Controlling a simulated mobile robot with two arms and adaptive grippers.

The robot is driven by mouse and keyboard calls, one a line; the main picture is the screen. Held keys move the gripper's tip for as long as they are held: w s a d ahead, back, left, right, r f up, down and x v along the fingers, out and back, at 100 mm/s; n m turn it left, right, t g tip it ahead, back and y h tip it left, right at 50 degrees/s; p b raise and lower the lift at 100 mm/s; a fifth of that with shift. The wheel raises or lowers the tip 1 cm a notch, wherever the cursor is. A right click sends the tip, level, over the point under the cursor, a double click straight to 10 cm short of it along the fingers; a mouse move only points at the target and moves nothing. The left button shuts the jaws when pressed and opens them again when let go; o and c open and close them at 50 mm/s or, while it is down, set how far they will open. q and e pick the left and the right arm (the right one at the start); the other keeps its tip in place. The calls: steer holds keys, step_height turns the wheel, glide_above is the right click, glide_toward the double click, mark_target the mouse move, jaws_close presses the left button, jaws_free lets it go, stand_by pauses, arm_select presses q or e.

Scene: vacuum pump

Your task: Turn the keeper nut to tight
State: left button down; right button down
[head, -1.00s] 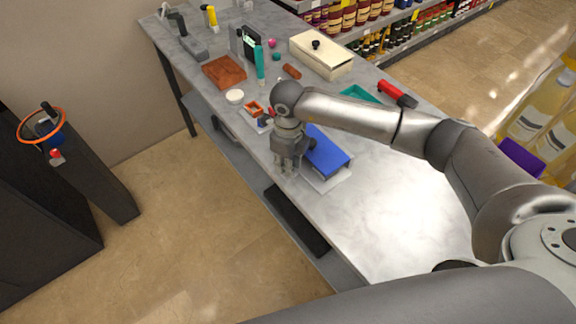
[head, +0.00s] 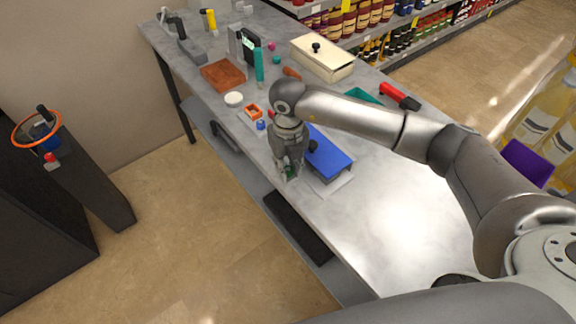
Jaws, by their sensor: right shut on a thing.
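My right gripper (head: 288,175) points down at the near edge of the bench, just left of a blue block (head: 332,158). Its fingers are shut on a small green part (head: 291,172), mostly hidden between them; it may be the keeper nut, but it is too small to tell. The blue block sits on a pale plate (head: 338,184) and has a dark knob (head: 313,146) on its left side. How tight the nut is cannot be seen. My left gripper is out of view.
Orange (head: 253,111) and blue small parts lie behind the gripper, with a white round lid (head: 233,99) and brown tray (head: 222,75) farther back. A teal tray (head: 362,95), a red-handled tool (head: 400,96) and a cream box (head: 322,58) stand behind. The bench's right front is clear.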

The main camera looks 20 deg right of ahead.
mark_target(288, 169)
steer(key=shift+s, duration=0.1)
stand_by(0.3)
steer(key=c, duration=1.2)
jaws_free()
steer(key=shift+r, duration=0.1)
steer(key=shift+r, duration=0.3)
step_height(288, 169, up, 11)
